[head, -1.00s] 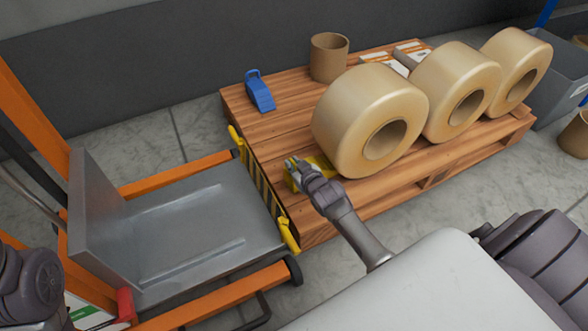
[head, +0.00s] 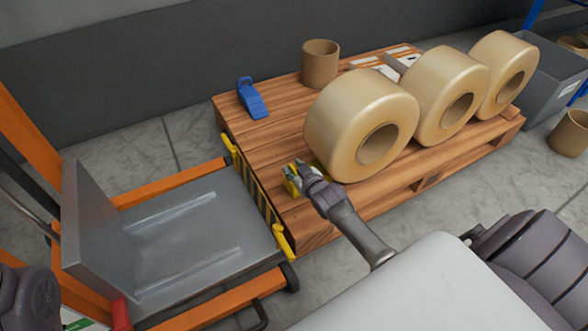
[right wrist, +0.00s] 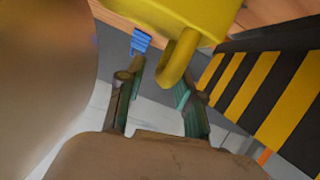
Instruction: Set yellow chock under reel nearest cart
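The yellow chock (head: 291,187) lies on the wooden pallet at the near left side of the cart-side reel (head: 345,125). My right gripper partly covers it, and I cannot tell whether it touches the reel. My right gripper (head: 295,170) is low at the chock. In the right wrist view the chock (right wrist: 185,18) is at the top, its looped handle (right wrist: 178,62) hanging between my right gripper's fingers (right wrist: 158,88). The fingers stand apart, with a gap beside the handle. The reel's blurred side fills the left. My left gripper is out of view.
The grey and orange cart (head: 190,235) stands left of the pallet (head: 285,145), beside a yellow-black striped edge. Two more reels (head: 450,95) (head: 505,75) stand to the right.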

